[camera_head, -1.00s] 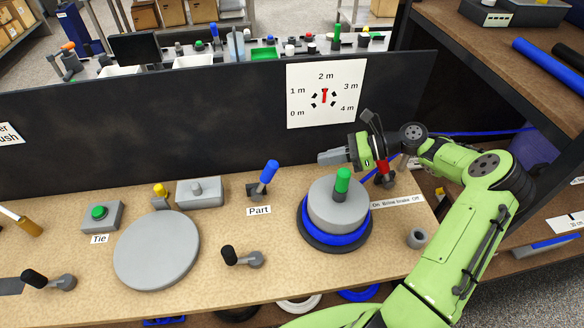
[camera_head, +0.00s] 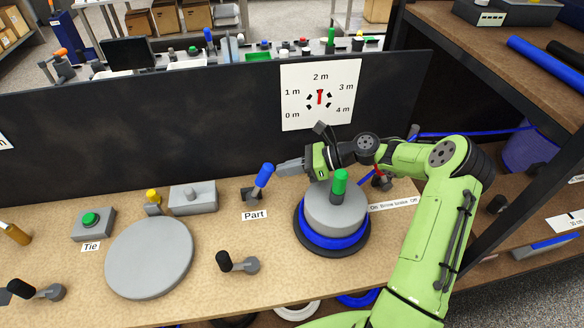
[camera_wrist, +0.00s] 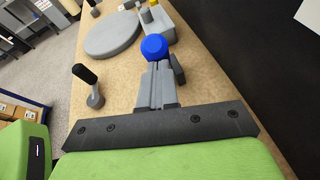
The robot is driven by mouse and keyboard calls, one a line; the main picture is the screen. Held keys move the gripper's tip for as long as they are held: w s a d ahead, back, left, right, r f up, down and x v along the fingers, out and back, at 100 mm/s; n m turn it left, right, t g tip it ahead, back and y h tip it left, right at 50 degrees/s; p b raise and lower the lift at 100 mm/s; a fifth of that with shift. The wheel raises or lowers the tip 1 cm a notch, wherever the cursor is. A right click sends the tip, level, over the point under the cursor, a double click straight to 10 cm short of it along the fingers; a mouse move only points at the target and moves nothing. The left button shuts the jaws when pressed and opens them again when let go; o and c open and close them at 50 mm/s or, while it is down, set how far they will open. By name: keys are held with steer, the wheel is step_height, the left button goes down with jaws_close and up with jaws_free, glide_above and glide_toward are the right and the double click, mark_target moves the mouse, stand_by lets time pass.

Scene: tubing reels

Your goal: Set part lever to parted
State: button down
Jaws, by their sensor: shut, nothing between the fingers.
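The part lever is a blue-handled lever (camera_head: 264,175) on a dark base, standing behind the "Part" label (camera_head: 255,215) in the head view. Its handle leans up and to the right. My gripper (camera_head: 280,168) is shut and empty, its fingertips just right of the blue handle. In the wrist view the blue handle end (camera_wrist: 154,47) shows right beyond the fingertips of my gripper (camera_wrist: 157,68). I cannot tell whether they touch.
A reel with blue tubing and a green knob (camera_head: 340,181) stands below my forearm. A grey disc (camera_head: 149,258), a black-handled crank (camera_head: 238,263) and a green "Tie" button (camera_head: 91,219) are on the bench. A dark panel (camera_head: 150,140) with a dial stands behind.

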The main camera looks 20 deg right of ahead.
mark_target(265, 170)
steer(key=a+r+h+p, duration=0.1)
steer(key=a+p, duration=0.1)
steer(key=p, duration=0.1)
steer(key=a+r+h+p, duration=0.1)
steer(key=h+p, duration=0.1)
steer(key=p, duration=0.1)
steer(key=a+r+g+h+p, duration=0.1)
steer(key=a+r+p, duration=0.1)
steer(key=p, duration=0.2)
steer(key=shift+w+a+r+n+h, duration=0.1)
steer(key=shift+w+a+n+h, duration=0.15)
steer(key=shift+a+n+h, duration=0.05)
steer(key=a+h+p, duration=0.3)
steer(key=a+h, duration=0.1)
steer(key=a, duration=0.3)
steer(key=shift+w+a+f, duration=0.2)
steer(key=shift+w+f, duration=0.05)
steer(key=shift+w, duration=0.2)
steer(key=shift+a+g, duration=0.1)
steer(key=shift+g, duration=0.2)
